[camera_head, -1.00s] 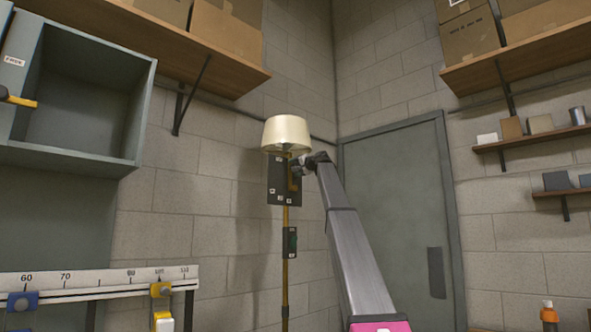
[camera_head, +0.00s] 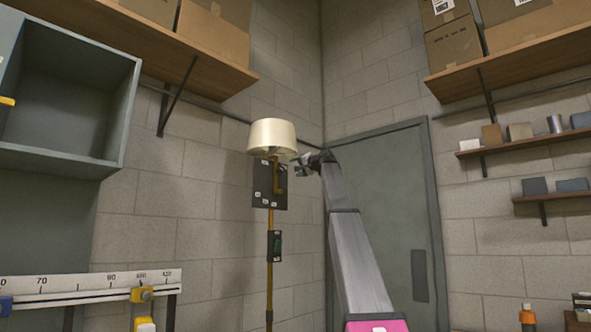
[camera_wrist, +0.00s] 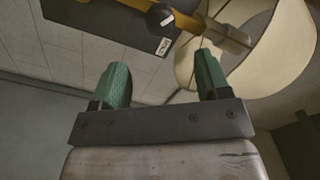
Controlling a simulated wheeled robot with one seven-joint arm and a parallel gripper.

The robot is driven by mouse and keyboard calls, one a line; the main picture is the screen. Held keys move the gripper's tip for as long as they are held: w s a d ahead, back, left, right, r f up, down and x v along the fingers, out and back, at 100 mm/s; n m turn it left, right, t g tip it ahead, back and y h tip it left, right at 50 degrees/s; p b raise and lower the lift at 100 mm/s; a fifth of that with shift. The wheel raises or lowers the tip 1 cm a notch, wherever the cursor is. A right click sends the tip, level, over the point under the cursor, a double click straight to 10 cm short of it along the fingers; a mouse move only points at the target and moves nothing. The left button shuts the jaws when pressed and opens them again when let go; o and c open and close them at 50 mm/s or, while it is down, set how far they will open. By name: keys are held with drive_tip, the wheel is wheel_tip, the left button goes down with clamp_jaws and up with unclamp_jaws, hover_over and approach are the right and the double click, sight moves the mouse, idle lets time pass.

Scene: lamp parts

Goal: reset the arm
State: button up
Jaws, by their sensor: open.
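A lamp with a cream shade (camera_head: 272,137) stands in the corner on a thin brass pole (camera_head: 269,290). A dark panel (camera_head: 265,198) with small white labels is mounted on the pole under the shade, and a smaller dark box (camera_head: 274,246) is lower down. My gripper (camera_head: 304,165) is just right of the panel, near the shade's lower edge. In the wrist view its two green fingers (camera_wrist: 160,80) are apart with nothing between them. The shade (camera_wrist: 275,50) and the panel (camera_wrist: 110,22) lie beyond the fingertips there. A knob (camera_wrist: 160,18) on the brass part shows beside the panel.
A grey open cabinet (camera_head: 60,90) is at the left, above a ruled bar (camera_head: 90,284) with yellow clamps. Wooden shelves (camera_head: 200,60) with boxes hang on both walls. A grey door (camera_head: 385,200) is behind my arm.

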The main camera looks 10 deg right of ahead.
drive_tip(key=a+f+g+h, duration=0.2)
drive_tip(key=f, duration=2.3)
drive_tip(key=a+f+g+h, duration=0.2)
drive_tip(key=f, duration=2.2)
drive_tip(key=s+a+f+g+h, duration=0.1)
drive_tip(key=s+f, duration=0.3)
drive_tip(key=f, duration=0.6)
drive_tip(key=s+a+f+g, duration=0.15)
drive_tip(key=s+f, duration=0.25)
drive_tip(key=f, duration=0.6)
drive_tip(key=s+f+g+h, duration=0.15)
drive_tip(key=s+f, duration=0.35)
drive_tip(key=f, duration=0.5)
drive_tip(key=s+f+n+g+h, duration=0.2)
drive_tip(key=s+f+g, duration=0.1)
drive_tip(key=s+f, duration=1.2)
drive_tip(key=s+f+n+g+h, duration=0.1)
drive_tip(key=s+f+g+h, duration=0.1)
drive_tip(key=s+f, duration=1.2)
drive_tip(key=s+g, duration=0.1)
drive_tip(key=s, duration=0.5)
drive_tip(key=shift+s+f+n+g, duration=0.2)
drive_tip(key=shift+f+n+g, duration=0.1)
drive_tip(key=shift+f+n, duration=0.1)
